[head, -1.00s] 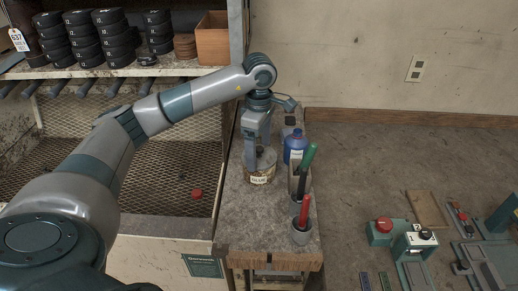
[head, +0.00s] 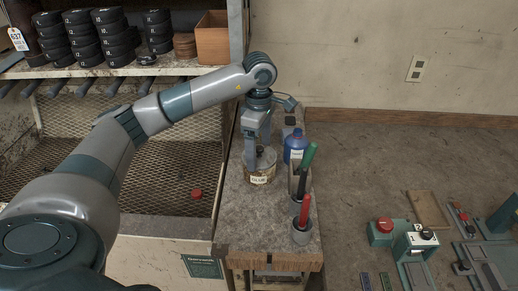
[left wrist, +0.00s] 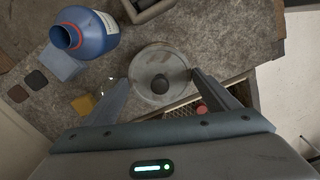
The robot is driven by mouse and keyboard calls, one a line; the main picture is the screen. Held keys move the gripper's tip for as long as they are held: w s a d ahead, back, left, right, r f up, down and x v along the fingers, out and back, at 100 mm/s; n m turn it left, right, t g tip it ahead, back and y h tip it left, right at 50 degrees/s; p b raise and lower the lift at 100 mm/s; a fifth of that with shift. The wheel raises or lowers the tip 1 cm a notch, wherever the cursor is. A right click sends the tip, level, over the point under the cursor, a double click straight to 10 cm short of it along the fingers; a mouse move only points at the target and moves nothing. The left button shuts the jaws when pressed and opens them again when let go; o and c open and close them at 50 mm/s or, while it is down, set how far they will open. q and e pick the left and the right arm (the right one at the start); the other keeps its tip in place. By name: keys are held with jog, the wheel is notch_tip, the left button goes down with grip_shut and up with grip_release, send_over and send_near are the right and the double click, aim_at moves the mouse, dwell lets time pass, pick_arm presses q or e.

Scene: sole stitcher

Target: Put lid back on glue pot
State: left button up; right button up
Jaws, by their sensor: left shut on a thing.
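The glue pot (head: 260,179), a round tin with a GLUE label, stands on the narrow bench in the head view. Its round lid (left wrist: 150,62) with a dark knob (left wrist: 161,84) lies between my left fingers in the left wrist view. My left gripper (head: 258,158) points down over the pot and is shut on the lid, one finger at either side of the rim. The lid is level at the pot's mouth; I cannot tell whether it rests fully on it. The lid hides the pot in the wrist view. My right gripper is not in view.
A blue bottle (head: 295,146) stands close behind the pot on the right. Holders with a green-handled tool (head: 308,158) and a red-handled tool (head: 304,210) stand along the bench's right side. A mesh tray (head: 165,165) with a red piece (head: 196,193) lies to the left.

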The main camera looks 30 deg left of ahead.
pick_arm(q)
jog(key=o, duration=0.9)
jog(key=shift+c, duration=0.2)
jog(key=shift+o, duration=0.9)
jog(key=shift+r, duration=0.1)
jog(key=shift+r+p, duration=1.4)
jog(key=shift+r, duration=2)
grip_shut()
